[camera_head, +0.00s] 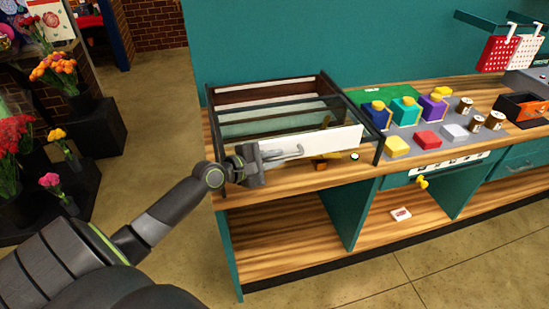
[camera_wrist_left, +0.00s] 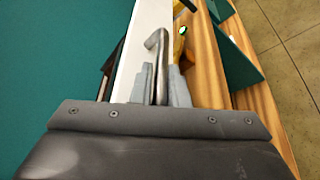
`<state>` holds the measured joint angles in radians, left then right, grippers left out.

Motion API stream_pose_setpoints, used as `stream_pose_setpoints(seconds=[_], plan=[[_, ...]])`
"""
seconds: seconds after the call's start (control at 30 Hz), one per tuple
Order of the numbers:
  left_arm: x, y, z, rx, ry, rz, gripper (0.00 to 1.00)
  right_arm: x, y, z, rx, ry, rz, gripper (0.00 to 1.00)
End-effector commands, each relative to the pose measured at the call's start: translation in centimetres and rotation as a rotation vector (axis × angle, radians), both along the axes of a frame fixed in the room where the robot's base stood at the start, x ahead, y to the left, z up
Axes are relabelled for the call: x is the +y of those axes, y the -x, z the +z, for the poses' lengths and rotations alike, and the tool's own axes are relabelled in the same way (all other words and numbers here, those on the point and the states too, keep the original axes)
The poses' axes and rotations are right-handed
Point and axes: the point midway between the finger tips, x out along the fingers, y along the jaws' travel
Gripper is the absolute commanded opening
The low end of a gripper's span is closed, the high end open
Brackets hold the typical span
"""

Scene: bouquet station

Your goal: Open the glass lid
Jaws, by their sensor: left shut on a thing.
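The glass-topped case (camera_head: 376,140) has a dark frame and stands on the left part of the wooden counter. Clear panes and dark bars span its top, and I cannot tell how far its glass lid is raised. A long white panel (camera_head: 325,139) runs along the case's front. My left gripper (camera_head: 268,154) is at the front left of the case, shut on a bent metal bar (camera_head: 290,153). In the left wrist view the bar (camera_wrist_left: 157,50) shows between the grey fingertips (camera_wrist_left: 160,85), beside the white panel (camera_wrist_left: 148,20). My right gripper is not in view.
Colourful boxes (camera_head: 405,110), spools (camera_head: 477,122) and yellow and red blocks (camera_head: 427,140) stand on a grey mat to the right of the case. A small brass-coloured piece (camera_head: 325,162) lies before the panel. Flower stands (camera_head: 95,125) are at far left.

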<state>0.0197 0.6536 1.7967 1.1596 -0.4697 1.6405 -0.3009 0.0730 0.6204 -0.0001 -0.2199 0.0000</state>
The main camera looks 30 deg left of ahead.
Motion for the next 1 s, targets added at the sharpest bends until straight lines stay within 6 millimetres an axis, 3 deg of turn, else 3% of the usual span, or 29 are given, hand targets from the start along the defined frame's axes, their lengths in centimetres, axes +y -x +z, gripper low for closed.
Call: stream_pose_setpoints(seconds=[0.07, 0.1, 0.17, 0.57, 1.0], plan=[[0.0, 0.0, -0.2, 0.006, 0.007, 0.001, 0.00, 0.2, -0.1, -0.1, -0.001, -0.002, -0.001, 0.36], [0.0, 0.0, -0.2, 0.006, 0.007, 0.001, 0.15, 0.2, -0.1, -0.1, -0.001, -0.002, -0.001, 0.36], [0.0, 0.0, -0.2, 0.006, 0.006, 0.001, 0.22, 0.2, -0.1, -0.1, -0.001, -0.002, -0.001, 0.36], [0.4, 0.8, 0.1, 0.002, -0.001, 0.001, 0.22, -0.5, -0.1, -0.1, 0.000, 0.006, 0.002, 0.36], [2.9, 7.5, 1.5, 0.007, -0.003, -0.001, 0.22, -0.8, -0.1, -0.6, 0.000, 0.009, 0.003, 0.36]])
